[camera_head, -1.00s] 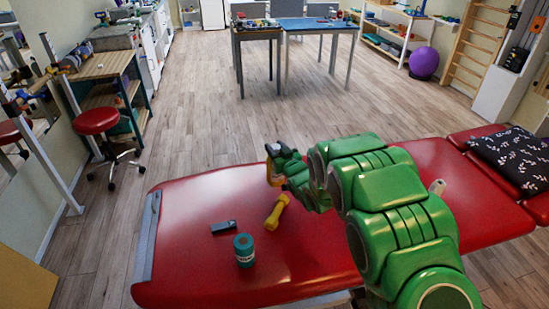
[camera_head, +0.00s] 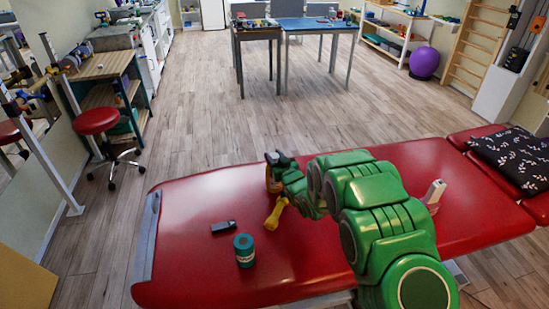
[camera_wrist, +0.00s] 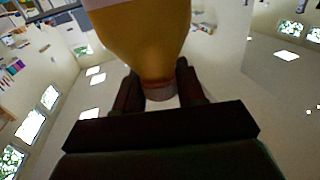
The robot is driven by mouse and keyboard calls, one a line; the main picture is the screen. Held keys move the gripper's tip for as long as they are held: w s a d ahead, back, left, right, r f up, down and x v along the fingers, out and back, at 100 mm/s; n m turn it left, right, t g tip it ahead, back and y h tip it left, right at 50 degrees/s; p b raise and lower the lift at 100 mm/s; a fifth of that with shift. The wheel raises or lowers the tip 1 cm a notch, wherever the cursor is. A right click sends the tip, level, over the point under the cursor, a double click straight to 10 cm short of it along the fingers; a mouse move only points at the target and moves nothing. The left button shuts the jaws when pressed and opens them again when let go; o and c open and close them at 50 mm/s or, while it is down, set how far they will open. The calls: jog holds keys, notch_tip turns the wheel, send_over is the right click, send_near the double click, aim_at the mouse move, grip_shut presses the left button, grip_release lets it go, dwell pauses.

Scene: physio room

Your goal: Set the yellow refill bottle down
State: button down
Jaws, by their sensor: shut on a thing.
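The yellow refill bottle (camera_wrist: 142,35) fills the top middle of the wrist view. Its narrow neck is between the two fingers of my gripper (camera_wrist: 160,92), which is shut on it. In the head view only a small amber part of the bottle (camera_head: 269,178) shows; my gripper (camera_head: 280,163) and green arm hide the rest. The bottle is at the far edge of the red treatment table (camera_head: 200,215). I cannot tell whether its base touches the table top.
A yellow dumbbell-shaped thing (camera_head: 277,213) lies just in front of my gripper. A teal tub (camera_head: 244,250) and a dark small box (camera_head: 223,228) are nearer. A white object (camera_head: 434,192) and a patterned pillow (camera_head: 512,158) are to the right.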

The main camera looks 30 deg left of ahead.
dwell(0.3)
jog(key=c, duration=0.7)
grip_release()
jog(key=shift+f, duration=0.1)
jog(key=shift+o, duration=0.2)
jog(key=v, duration=1.2)
